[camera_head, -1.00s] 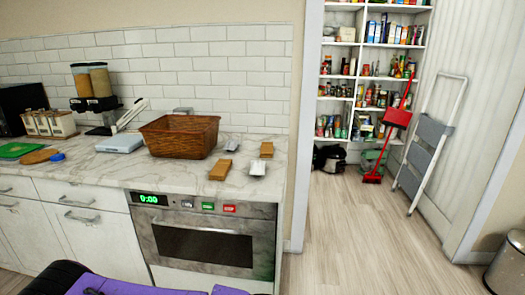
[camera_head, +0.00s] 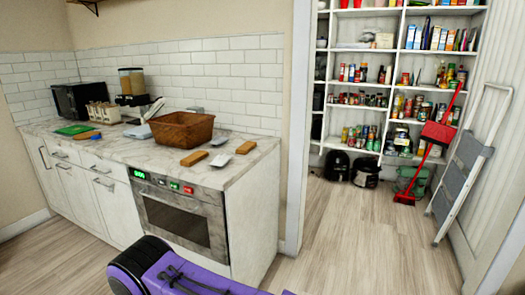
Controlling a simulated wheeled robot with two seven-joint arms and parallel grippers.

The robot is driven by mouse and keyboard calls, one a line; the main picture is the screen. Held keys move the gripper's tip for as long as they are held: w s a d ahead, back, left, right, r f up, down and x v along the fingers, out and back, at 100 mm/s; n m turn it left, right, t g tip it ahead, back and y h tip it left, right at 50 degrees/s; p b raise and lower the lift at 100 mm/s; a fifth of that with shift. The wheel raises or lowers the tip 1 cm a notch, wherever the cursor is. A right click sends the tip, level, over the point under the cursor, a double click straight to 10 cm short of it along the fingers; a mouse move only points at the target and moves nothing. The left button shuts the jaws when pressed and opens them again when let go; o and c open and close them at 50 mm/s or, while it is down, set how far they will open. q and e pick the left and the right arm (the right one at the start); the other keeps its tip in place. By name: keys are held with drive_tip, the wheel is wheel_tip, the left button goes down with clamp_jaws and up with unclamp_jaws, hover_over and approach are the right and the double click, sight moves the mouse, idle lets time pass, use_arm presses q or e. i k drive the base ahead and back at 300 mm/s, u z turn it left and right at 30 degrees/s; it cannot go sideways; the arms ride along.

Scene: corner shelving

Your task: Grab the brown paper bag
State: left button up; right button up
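I cannot make out a brown paper bag in the head view. The only large brown thing on the counter is a wicker basket (camera_head: 181,131), which stands near the wall. A purple and black part of my own body shows at the bottom of the view. Neither of my grippers is in view.
The marble counter (camera_head: 105,151) with an oven (camera_head: 180,216) below is at left. At right, a doorway opens on a pantry with full white shelves (camera_head: 388,115). A red broom and dustpan (camera_head: 437,132) and a folded step ladder (camera_head: 466,168) lean at its right. The wooden floor (camera_head: 345,240) between is clear.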

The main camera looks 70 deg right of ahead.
sight(245, 149)
drive_tip(key=z, duration=3.3)
drive_tip(key=i, duration=3.3)
drive_tip(key=u, duration=1.3)
